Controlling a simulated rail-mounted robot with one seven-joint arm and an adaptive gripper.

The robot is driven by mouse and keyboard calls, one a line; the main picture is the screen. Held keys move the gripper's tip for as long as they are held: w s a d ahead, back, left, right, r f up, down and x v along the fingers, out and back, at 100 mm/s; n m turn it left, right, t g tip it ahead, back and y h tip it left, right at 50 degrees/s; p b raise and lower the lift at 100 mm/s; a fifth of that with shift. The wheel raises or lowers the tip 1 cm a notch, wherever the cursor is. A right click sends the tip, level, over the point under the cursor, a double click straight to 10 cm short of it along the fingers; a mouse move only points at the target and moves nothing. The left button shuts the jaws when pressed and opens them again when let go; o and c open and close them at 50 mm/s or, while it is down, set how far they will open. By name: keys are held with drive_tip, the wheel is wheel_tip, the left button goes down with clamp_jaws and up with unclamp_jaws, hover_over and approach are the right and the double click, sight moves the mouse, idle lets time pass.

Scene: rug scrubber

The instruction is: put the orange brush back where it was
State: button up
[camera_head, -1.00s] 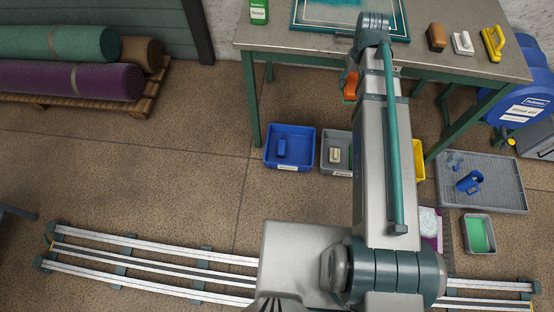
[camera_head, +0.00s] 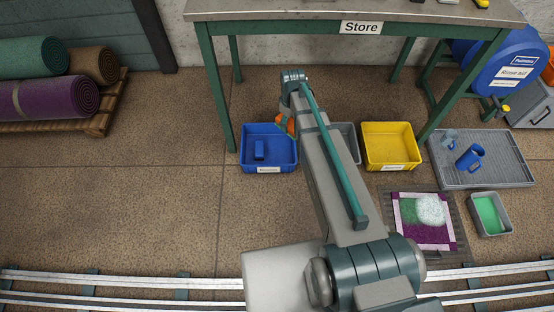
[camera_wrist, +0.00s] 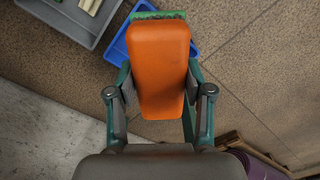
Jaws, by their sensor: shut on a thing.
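My gripper (camera_wrist: 158,85) is shut on the orange brush (camera_wrist: 160,65), with a finger on each side of its orange back. A strip of green and dark bristles shows at the brush's far end. In the head view only a bit of the brush (camera_head: 291,125) shows beside my arm, above the right side of the blue bin (camera_head: 268,167). The wrist view shows the blue bin (camera_wrist: 118,47) partly behind the brush. The grey bin (camera_head: 348,131) is mostly hidden by my arm.
A yellow bin (camera_head: 390,165) stands right of the grey one, under the table (camera_head: 290,10) labelled Store. In the wrist view, cream and green items lie in the grey bin (camera_wrist: 58,18). A foamy rug (camera_head: 428,238), green tub (camera_head: 490,214) and grey tray (camera_head: 500,181) are at right.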

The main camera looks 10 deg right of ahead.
wheel_tip(320, 180, down, 30)
drive_tip(key=w+r+n+b, duration=0.1)
drive_tip(key=w+n+b, duration=0.1)
drive_tip(key=n+b, duration=0.95)
drive_tip(key=w+f+b, duration=0.2)
drive_tip(key=w+f, duration=0.1)
drive_tip(key=w, duration=0.1)
drive_tip(key=w+f+m+b, duration=0.1)
drive_tip(key=w+f+b, duration=0.2)
drive_tip(key=w, duration=0.1)
drive_tip(key=w+f+m+b, duration=0.1)
drive_tip(key=w+f+b, duration=0.2)
drive_tip(key=w, duration=0.1)
drive_tip(key=shift+w+a+f, duration=0.1)
drive_tip(key=shift+w+a, duration=0.05)
drive_tip(key=shift+w, duration=0.15)
drive_tip(key=shift+w+f+b, duration=0.2)
drive_tip(key=shift+f+b, duration=0.25)
drive_tip(key=shift+f, duration=0.3)
drive_tip(key=shift+w+f+b, duration=0.25)
drive_tip(key=shift+f+b, duration=0.25)
drive_tip(key=shift+f, duration=0.25)
drive_tip(key=shift+w+f+b, duration=0.2)
drive_tip(key=shift+f+b, duration=0.25)
drive_tip(key=shift+f, duration=0.3)
drive_tip(key=shift+f, duration=0.15)
drive_tip(key=o, duration=1.3)
